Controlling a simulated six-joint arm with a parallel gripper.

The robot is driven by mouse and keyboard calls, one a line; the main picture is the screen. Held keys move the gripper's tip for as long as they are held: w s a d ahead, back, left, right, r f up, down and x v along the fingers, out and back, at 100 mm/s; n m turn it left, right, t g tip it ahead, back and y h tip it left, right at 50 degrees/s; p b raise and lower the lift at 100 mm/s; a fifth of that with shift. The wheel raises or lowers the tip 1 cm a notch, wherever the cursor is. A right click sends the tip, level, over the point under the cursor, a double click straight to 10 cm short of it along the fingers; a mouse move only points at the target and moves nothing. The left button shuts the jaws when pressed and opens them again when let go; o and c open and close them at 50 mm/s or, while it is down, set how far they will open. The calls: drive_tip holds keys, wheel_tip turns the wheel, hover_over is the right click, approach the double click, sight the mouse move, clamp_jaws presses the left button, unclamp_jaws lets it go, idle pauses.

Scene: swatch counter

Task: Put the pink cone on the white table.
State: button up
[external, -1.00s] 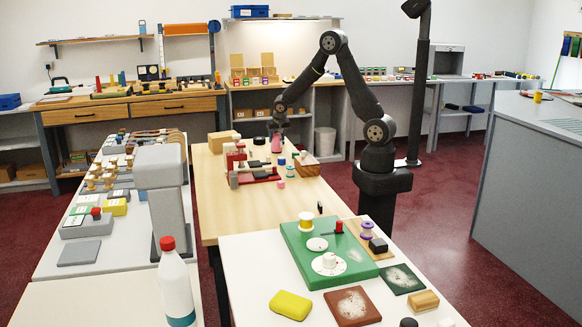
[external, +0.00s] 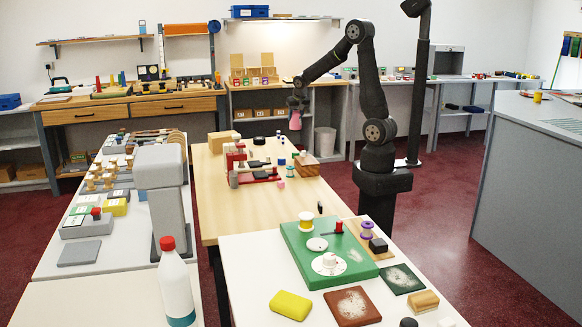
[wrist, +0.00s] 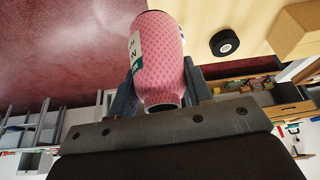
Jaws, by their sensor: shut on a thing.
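My gripper (external: 296,104) is shut on the pink cone (external: 295,120), which hangs below it in the air, above the far right part of the wooden table. In the wrist view the pink patterned cone (wrist: 157,62), with a white and green label, sits between the two dark fingers. The white table (external: 244,262) is in the right foreground, well apart from the cone. It holds a green board (external: 303,252), a yellow block (external: 290,305) and several small things.
The wooden table (external: 220,205) carries a red clamp-like device (external: 262,176), small spools and a wooden box (external: 307,166). A grey column-like machine (external: 163,195) and a white bottle (external: 176,290) stand at the left. The white table's left front is bare.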

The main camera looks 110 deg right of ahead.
drive_tip(key=shift+s+d+r, duration=0.1)
drive_tip(key=shift+s+r, duration=0.2)
drive_tip(key=shift+s, duration=0.1)
drive_tip(key=w+a+f+n+t+y, duration=0.3)
drive_tip(key=w+a+n, duration=0.5)
drive_tip(key=w+a, duration=1.2)
drive_tip(key=w+a+f+n, duration=0.2)
drive_tip(key=w+a+n, duration=0.1)
drive_tip(key=a, duration=0.6)
drive_tip(key=w+a+f+n+t+y, duration=0.1)
drive_tip(key=w+a+n, duration=0.2)
drive_tip(key=a, duration=0.5)
drive_tip(key=w+a+f+n, duration=0.2)
drive_tip(key=a+n, duration=0.1)
drive_tip(key=a, duration=0.6)
drive_tip(key=s+d+r, duration=0.8)
drive_tip(key=s+d, duration=0.1)
drive_tip(key=shift+w+a+f, duration=0.9)
drive_tip(key=shift+a+f, duration=0.75)
drive_tip(key=shift+f, duration=0.15)
drive_tip(key=shift+w+a+f, duration=0.95)
drive_tip(key=shift+a+f, duration=0.65)
drive_tip(key=shift+f, duration=0.15)
drive_tip(key=shift+w+a+f, duration=0.9)
drive_tip(key=shift+a+f, duration=0.75)
drive_tip(key=shift+f, duration=0.15)
